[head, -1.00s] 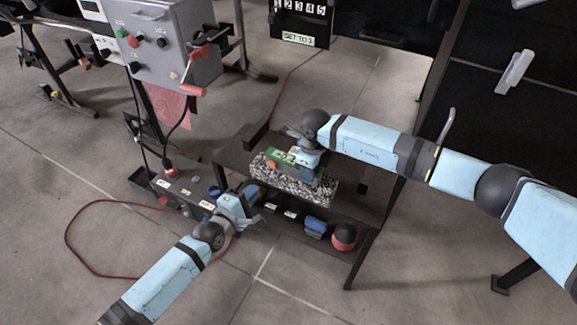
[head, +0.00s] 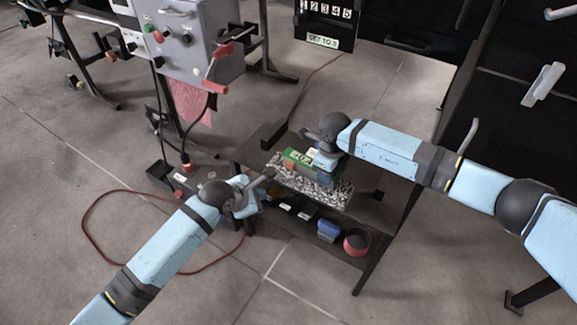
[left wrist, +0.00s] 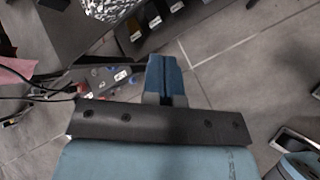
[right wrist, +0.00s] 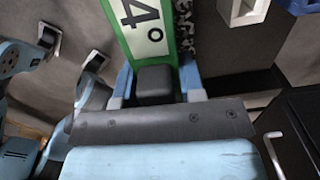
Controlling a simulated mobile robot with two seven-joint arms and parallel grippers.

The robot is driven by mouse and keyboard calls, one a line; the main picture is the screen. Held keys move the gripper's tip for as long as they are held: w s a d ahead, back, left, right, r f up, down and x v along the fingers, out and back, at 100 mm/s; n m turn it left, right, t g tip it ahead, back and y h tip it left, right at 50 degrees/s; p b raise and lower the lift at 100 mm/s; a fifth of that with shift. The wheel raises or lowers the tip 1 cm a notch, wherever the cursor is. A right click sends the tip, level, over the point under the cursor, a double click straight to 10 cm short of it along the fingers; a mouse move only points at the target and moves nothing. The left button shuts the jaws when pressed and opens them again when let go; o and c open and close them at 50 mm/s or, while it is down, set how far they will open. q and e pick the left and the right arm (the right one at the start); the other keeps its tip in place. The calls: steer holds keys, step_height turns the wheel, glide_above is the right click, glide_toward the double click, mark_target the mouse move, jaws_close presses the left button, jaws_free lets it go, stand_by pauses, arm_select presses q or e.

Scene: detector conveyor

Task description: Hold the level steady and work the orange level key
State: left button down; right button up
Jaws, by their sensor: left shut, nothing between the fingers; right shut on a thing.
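The green level (head: 297,156) lies on a speckled stone block on the small table. Its "4°" face shows large in the right wrist view (right wrist: 148,22). The small orange key (head: 289,164) shows at the level's near left end in the head view. My right gripper (head: 324,160) is at the level's right part; in the right wrist view its fingers (right wrist: 156,85) are shut on a dark grey block at the level. My left gripper (head: 252,196) is shut and empty, left of the stone block and apart from the key. Its fingers (left wrist: 164,75) show together in the left wrist view.
The speckled block (head: 330,195) sits on the dark table. A lower shelf holds a blue item (head: 328,231) and a red round item (head: 356,242). A grey control box (head: 195,45) stands at the upper left. A red cable (head: 85,225) loops on the floor.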

mark_target(288, 172)
steer(key=shift+f, duration=0.1)
arm_select(q)
steer(key=shift+w+d, duration=0.9)
steer(key=shift+w, duration=0.3)
steer(key=shift+w+d, duration=0.85)
steer(key=shift+w, duration=0.3)
steer(key=shift+w+d, duration=0.9)
steer(key=shift+w, duration=0.3)
steer(key=shift+w+d, duration=0.1)
steer(key=shift+w+d, duration=0.15)
steer(key=shift+w, duration=0.1)
steer(key=shift+w+d, duration=0.25)
steer(key=shift+w, duration=0.15)
steer(key=shift+s, duration=0.15)
steer(key=shift+s+a, duration=0.5)
steer(key=shift+s, duration=0.1)
steer(key=shift+s+a, duration=0.75)
steer(key=shift+s, duration=0.3)
steer(key=shift+s+a, duration=0.75)
steer(key=shift+s, duration=0.25)
